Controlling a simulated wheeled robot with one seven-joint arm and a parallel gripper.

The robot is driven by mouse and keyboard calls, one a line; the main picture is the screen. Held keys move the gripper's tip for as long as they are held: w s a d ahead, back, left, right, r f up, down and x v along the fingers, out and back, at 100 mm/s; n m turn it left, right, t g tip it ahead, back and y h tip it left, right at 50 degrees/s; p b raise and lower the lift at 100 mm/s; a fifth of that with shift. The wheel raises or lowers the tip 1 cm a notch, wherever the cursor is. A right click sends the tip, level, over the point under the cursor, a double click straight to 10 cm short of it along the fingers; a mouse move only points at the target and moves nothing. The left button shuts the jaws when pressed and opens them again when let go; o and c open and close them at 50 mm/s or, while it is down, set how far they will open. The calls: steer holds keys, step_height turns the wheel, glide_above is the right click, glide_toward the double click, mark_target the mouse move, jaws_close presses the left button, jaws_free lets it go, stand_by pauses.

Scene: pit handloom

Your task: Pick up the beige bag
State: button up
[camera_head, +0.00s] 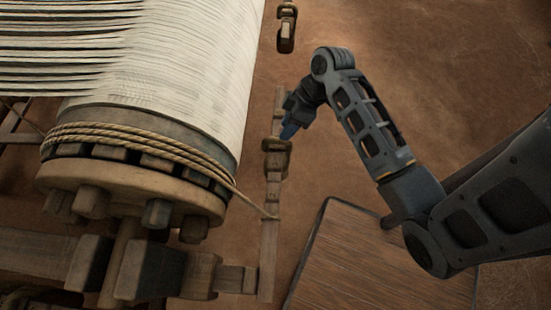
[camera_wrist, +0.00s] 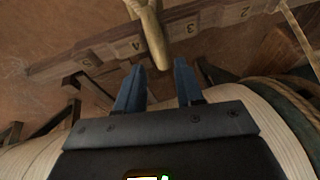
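I see no thing that I can make out as a beige bag in either view. My gripper (camera_head: 289,131) is by the narrow wooden bar (camera_head: 269,235), just right of the cloth roll. In the wrist view my gripper (camera_wrist: 158,70) has its two blue fingers apart, with nothing held between them. A smooth tan, tapered piece (camera_wrist: 150,35) lies beyond the fingertips, in front of the bar with marked numbers. I cannot tell whether it touches a finger, and it looks more like a wooden lever than a bag.
The large roll of pale cloth (camera_head: 195,70) with rope around its end (camera_head: 140,142) fills the left. A brown wooden board (camera_head: 375,260) lies at the bottom, below my arm. A wooden fitting (camera_head: 286,28) stands at the top. Bare brown floor (camera_head: 460,60) is free at the right.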

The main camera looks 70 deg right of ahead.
mark_target(277, 137)
steer(key=shift+y, duration=0.4)
steer(key=shift+w+x, duration=0.15)
steer(key=shift+x, duration=1.65)
steer(key=shift+w+x, duration=0.15)
steer(key=shift+x, duration=1.6)
steer(key=shift+d, duration=0.15)
steer(key=shift+c, duration=0.5)
jaws_close()
steer(key=shift+r, duration=0.15)
